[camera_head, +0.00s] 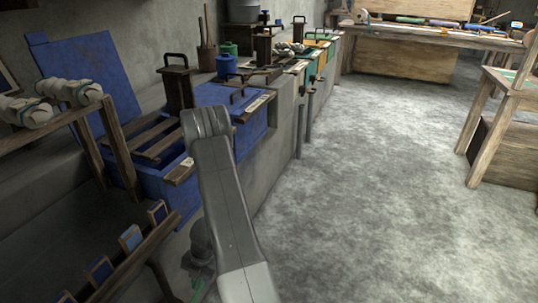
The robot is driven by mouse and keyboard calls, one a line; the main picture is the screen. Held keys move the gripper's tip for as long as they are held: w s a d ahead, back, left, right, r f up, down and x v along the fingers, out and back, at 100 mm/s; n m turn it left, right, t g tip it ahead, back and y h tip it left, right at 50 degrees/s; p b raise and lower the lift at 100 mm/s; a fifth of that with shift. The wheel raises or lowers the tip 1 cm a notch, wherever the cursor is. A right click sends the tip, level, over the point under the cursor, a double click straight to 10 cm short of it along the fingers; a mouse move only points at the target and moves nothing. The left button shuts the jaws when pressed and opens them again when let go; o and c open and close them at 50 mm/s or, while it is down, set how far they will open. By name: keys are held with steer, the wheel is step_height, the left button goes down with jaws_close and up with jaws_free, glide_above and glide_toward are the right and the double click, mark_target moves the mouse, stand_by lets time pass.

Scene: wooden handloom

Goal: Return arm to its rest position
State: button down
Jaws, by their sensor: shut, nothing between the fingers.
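My grey arm (225,200) rises from the bottom of the head view, with its rounded elbow (206,122) uppermost, in front of the blue vat. The dark end of the arm with my gripper (196,266) shows low down, just left of the pale link and partly hidden by it. The gripper is small and dark here; it is shut and holds nothing.
A blue vat (190,200) with wooden slats and a raised blue lid (90,75) stands left of the arm. A wooden rack (125,262) with blue pieces is at lower left. White-wrapped rolls (70,92) lie above it. The concrete floor (370,190) is clear rightward, up to a wooden frame (505,150).

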steer(key=shift+s+a+t+b, duration=0.15)
steer(key=shift+t+b, duration=0.25)
steer(key=shift+b, duration=0.4)
steer(key=s+a+p+v, duration=0.1)
steer(key=s+p+v, duration=0.1)
steer(key=p+v, duration=0.7)
steer(key=shift+s+d+r, duration=0.15)
steer(key=shift+d+r, duration=0.2)
steer(key=shift+r, duration=1.6)
